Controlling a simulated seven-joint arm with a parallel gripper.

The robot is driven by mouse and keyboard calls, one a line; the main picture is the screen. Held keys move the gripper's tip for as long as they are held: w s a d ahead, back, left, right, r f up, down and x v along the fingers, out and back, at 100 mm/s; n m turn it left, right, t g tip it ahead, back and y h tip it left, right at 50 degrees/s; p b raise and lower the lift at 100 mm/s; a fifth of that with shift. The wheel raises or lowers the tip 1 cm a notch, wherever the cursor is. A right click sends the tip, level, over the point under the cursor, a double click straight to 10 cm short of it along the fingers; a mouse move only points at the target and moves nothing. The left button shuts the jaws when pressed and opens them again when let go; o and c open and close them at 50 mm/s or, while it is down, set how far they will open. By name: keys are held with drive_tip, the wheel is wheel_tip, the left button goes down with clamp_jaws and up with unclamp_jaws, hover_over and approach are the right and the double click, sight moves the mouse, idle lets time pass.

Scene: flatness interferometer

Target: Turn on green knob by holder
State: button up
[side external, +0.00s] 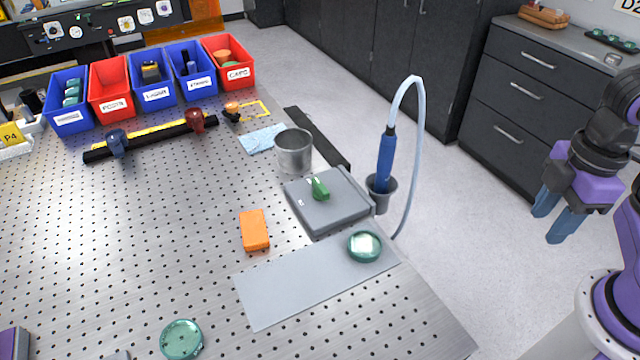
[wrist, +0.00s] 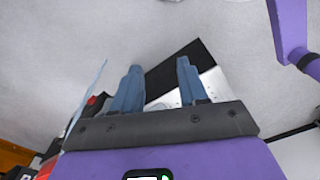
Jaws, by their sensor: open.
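The green knob (side external: 319,188) sits on top of a grey box (side external: 330,211) near the right edge of the perforated metal table. Right beside the box, a grey cup-shaped holder (side external: 381,190) holds a blue handpiece (side external: 386,155) upright, with a pale hose looping from its top. My gripper (side external: 556,226) is at the right of the side view, off the table and well away from the knob. Its blue fingers are apart with nothing between them. In the wrist view the fingers of my gripper (wrist: 157,80) are also apart and empty; the knob is not seen there.
A metal beaker (side external: 294,152) stands behind the box. An orange block (side external: 254,230), a grey mat (side external: 290,293) and a green round case (side external: 364,246) lie in front. Another round case (side external: 181,340) is at the front. Labelled bins and a black rail (side external: 150,141) are at the back.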

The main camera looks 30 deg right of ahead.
drive_tip(key=w+a+r+m, duration=0.3)
drive_tip(key=w+a, duration=0.4)
drive_tip(key=w, duration=0.2)
drive_tip(key=w+a+r+m, duration=0.3)
drive_tip(key=w+a, duration=0.4)
drive_tip(key=w, duration=0.1)
drive_tip(key=m, duration=0.7)
approach(321, 185)
drive_tip(key=f, duration=0.8)
drive_tip(key=shift+w+a+f, duration=0.15)
drive_tip(key=shift+a+f, duration=0.05)
drive_tip(key=shift+f, duration=0.15)
clamp_jaws()
